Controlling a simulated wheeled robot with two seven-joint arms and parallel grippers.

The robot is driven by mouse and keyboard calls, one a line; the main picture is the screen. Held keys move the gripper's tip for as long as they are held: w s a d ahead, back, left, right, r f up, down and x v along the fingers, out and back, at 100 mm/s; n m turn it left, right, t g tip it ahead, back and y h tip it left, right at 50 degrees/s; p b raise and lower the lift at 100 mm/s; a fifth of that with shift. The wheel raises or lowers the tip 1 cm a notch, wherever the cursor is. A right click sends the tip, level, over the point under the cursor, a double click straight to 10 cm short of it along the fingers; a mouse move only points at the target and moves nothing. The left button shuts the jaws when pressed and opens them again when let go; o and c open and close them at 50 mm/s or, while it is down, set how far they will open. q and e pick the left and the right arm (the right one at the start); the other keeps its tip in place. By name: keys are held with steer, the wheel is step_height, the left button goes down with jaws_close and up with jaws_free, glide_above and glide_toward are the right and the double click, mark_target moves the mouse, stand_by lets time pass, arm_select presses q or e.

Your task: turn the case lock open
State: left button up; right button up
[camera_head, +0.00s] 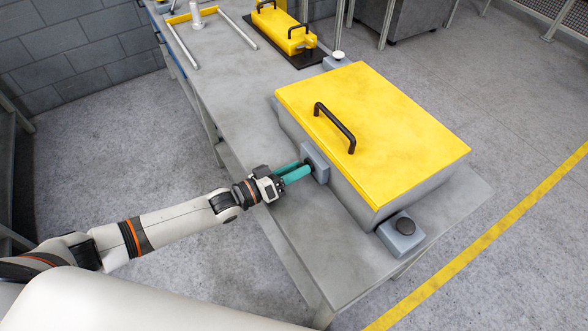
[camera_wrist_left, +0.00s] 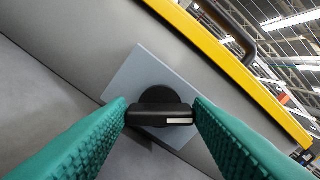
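The case (camera_head: 365,125) has a flat yellow lid, a black handle and grey sides. It stands on the grey table. The lock on its near left side is a black knob with a crossbar (camera_wrist_left: 160,117), on a grey block (camera_head: 316,162). In the left wrist view the crossbar lies level between my teal fingertips, its ends against them, and the block behind is tilted. My left gripper (camera_head: 308,170) is shut on the knob. In the head view the fingers mostly hide the knob. My right gripper is not in view.
Farther back on the table (camera_head: 235,85) are a small yellow case (camera_head: 283,30) with black handles and a yellow frame with metal rods (camera_head: 190,17). Bare table lies between.

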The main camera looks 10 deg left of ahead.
arm_select(q)
steer(key=c, duration=0.4)
steer(key=m, duration=0.5)
steer(key=shift+s+d+m, duration=0.1)
steer(key=shift+m, duration=1.1)
steer(key=o, duration=1)
